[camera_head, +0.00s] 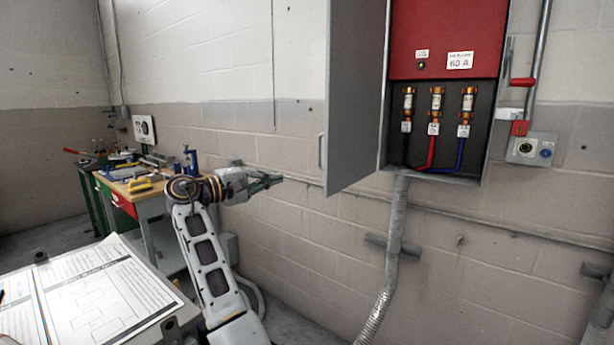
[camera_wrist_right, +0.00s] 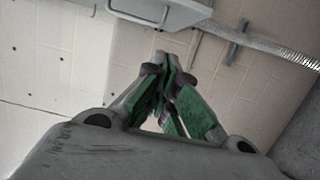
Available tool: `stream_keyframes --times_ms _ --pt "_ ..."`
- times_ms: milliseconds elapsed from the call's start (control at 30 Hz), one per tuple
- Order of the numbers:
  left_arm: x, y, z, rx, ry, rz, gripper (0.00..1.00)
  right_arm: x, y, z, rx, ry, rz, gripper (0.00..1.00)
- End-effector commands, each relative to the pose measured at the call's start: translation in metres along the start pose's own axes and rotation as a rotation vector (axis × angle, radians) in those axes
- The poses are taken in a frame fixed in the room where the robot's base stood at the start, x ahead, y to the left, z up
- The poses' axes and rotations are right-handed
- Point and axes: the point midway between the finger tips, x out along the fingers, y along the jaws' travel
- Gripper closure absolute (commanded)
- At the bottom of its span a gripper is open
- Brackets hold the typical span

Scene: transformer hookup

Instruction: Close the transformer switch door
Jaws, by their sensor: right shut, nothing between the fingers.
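The grey switch door (camera_head: 353,95) stands open, swung out to the left of the transformer switch box (camera_head: 484,175). Its handle (camera_head: 320,151) is on the door's left edge, near the bottom. My right gripper (camera_head: 272,181) is shut and empty, to the left of and slightly below the handle, apart from the door. In the wrist view my right gripper (camera_wrist_right: 165,62) shows its green fingers closed together, with a grey curved part, seemingly the door's handle, beyond them at the top edge. My left gripper is not in view.
Inside the box are a red panel (camera_head: 447,40), several fuses (camera_head: 437,98) and black, red and blue cables. A red lever (camera_head: 523,82) is at its right. A flexible conduit (camera_head: 393,250) hangs below. A workbench (camera_head: 150,192) with tools stands left; papers (camera_head: 105,295) lie in front.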

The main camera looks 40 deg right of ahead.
Motion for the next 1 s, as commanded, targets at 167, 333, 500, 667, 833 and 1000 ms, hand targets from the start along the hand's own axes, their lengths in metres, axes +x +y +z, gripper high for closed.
stream_keyframes --times_ms 167,333,500,667,833,1000 --pt "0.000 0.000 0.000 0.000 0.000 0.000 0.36 0.000 0.003 0.003 0.005 -0.009 -0.002 1.00" --pt "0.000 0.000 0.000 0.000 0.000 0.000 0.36 0.000 0.003 0.003 0.005 -0.009 -0.001 1.00" --pt "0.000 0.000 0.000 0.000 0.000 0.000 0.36 0.001 0.003 0.003 0.005 -0.009 -0.001 1.00" --pt "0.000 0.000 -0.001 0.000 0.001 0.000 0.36 0.007 0.003 0.003 0.004 -0.009 -0.001 1.00" --pt "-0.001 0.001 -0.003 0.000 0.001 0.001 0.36 0.022 0.003 0.003 0.005 -0.010 -0.001 1.00" --pt "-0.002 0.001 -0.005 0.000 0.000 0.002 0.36 0.043 0.002 0.004 0.004 -0.010 -0.002 1.00"
